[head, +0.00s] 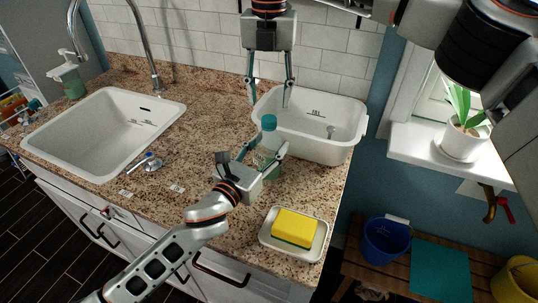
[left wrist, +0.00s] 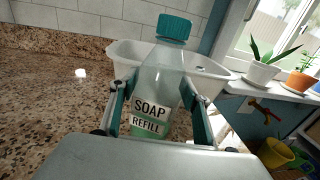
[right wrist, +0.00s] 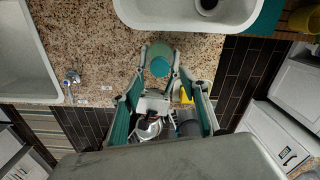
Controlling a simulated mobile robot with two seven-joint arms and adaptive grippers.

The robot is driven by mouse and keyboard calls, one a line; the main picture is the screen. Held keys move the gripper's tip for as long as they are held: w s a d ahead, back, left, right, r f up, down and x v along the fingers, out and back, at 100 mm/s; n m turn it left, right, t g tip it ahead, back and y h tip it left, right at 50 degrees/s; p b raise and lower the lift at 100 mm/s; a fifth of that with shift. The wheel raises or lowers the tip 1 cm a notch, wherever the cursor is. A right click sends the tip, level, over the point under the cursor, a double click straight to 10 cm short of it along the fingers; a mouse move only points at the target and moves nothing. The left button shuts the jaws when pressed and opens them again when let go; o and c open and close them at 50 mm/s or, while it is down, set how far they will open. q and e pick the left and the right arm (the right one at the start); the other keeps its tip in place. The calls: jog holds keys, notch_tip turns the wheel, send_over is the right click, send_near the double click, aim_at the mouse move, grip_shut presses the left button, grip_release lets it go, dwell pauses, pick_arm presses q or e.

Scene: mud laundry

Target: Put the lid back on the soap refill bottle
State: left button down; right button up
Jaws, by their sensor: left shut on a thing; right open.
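The soap refill bottle (head: 267,160) is clear with green liquid and stands near the counter's right part, in front of the white tub. My left gripper (head: 266,148) is shut around its body; in the left wrist view the bottle (left wrist: 158,85) shows its label between the fingers. The teal lid (head: 269,122) sits on the bottle's neck; it also shows in the left wrist view (left wrist: 174,27). I cannot tell how tight it is. My right gripper (head: 269,100) is open and empty, pointing down above the lid. In the right wrist view the lid (right wrist: 160,66) appears between its fingertips.
A white tub (head: 345,149) stands right behind the bottle. A soap dish (head: 268,244) with a yellow sponge (head: 295,227) is at the front right. The sink (head: 60,153), a faucet and a soap dispenser (head: 70,78) are at the left. The counter between is mostly clear.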

notch_tip(320, 180, up, 6)
jog(key=shift+r, duration=0.1)
pick_arm(q)
jog(key=c, duration=1)
grip_release()
jog(key=v, duration=1.2)
jog(key=shift+s, duration=0.1)
